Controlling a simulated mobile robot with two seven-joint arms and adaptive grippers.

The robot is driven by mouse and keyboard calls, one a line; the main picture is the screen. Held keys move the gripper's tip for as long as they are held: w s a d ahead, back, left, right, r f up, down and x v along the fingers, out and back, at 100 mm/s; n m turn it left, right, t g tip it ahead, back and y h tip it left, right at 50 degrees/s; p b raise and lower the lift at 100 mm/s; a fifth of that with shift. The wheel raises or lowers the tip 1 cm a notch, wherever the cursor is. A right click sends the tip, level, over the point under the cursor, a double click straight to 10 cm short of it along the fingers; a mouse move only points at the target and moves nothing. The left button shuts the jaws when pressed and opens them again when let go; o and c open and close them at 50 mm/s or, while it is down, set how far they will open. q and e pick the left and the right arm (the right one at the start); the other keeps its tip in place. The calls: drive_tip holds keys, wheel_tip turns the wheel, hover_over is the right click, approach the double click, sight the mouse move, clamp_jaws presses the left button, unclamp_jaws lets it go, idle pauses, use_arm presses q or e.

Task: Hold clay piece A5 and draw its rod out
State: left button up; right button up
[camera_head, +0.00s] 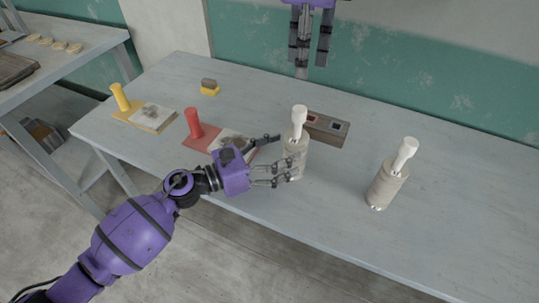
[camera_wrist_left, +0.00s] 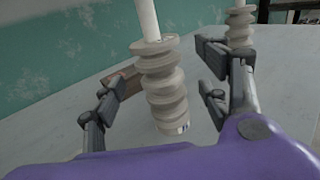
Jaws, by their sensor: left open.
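A ridged beige clay piece (camera_head: 295,158) stands upright near the table's front edge, with a white rod (camera_head: 298,120) out of its top. It also shows in the left wrist view (camera_wrist_left: 165,88), where its small label is unreadable. A second such piece (camera_head: 384,188) with a white rod (camera_head: 405,154) stands to the right, and it is behind in the wrist view (camera_wrist_left: 239,28). I cannot tell which is A5. My left gripper (camera_head: 278,160) is open, its fingers on either side of the nearer piece, with gaps visible. My right gripper (camera_head: 310,48) is open and empty above the table's back edge.
A brown block with dark recesses (camera_head: 327,130) lies behind the nearer piece. Left are a red board with a red post (camera_head: 194,124), a yellow board with a yellow post (camera_head: 120,97), and a sponge-like block on yellow (camera_head: 209,87). The table's far right is clear.

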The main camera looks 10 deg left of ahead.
sight(296, 146)
use_arm(q)
drive_tip(key=shift+x, duration=2.25)
